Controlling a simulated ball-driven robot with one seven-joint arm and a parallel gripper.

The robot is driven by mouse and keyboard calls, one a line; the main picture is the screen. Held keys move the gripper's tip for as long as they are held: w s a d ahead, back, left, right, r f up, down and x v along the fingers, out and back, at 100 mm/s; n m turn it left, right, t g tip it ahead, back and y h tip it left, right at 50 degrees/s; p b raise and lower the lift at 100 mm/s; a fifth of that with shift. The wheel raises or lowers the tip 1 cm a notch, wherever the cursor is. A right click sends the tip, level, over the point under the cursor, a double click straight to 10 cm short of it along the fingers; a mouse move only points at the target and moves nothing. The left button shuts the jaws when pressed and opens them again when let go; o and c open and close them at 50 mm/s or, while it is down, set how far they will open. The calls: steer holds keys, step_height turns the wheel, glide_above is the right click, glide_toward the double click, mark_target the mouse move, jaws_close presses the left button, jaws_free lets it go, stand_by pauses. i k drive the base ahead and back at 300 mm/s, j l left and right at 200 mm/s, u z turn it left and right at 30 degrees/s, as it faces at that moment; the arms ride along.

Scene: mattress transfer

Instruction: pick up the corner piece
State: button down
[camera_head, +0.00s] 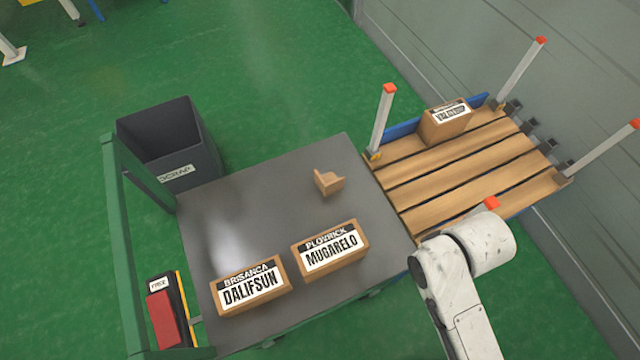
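The corner piece (328,182) is a small tan, angled piece. It lies on the grey table top (250,200), toward the back right, apart from the boxes. My white arm reaches in at the bottom right, over the near side of the slatted pallet and right of the table. My gripper's fingers do not show, so whether it is open or holds anything is hidden.
Two labelled boxes, DALIFSUN (250,286) and MUGARELO (330,248), stand on the table's near side. A slatted pallet (450,165) with red-topped posts carries another box (445,122). A dark SCRAP bin (190,175) stands behind the table's left. Green floor is open behind.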

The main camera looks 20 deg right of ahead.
mark_target(329, 179)
steer(key=i+l+z, duration=0.45)
steer(key=i+l, duration=0.3)
steer(key=i, duration=0.1)
